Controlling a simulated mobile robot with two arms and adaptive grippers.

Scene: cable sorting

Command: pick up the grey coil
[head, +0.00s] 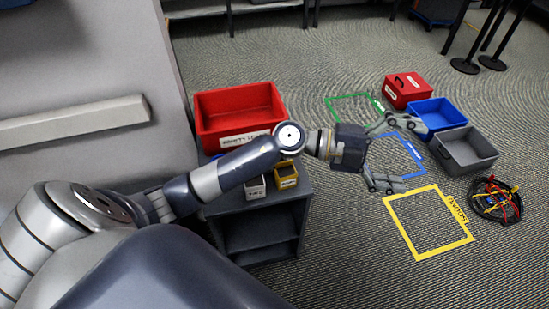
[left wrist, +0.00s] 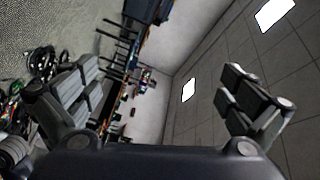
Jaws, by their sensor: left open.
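My left gripper (head: 404,156) is open, with its fingers spread wide and nothing between them. It is held in the air near the blue floor outline in the head view. In the left wrist view the open fingers (left wrist: 160,78) stand on either side of the picture. I cannot make out a grey coil for certain. A dark round heap of cables (head: 497,201) with red, yellow and blue strands lies on the floor to the right of the gripper, apart from it. Dark tangled cables (left wrist: 40,62) also show at the left of the left wrist view, partly behind a finger.
A red bin (head: 240,88) and small boxes stand on a grey shelf unit (head: 262,213) under my left arm. A red box (head: 407,88), blue bin (head: 437,105) and grey bin (head: 466,145) stand at right. A yellow outline (head: 429,257) marks bare floor.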

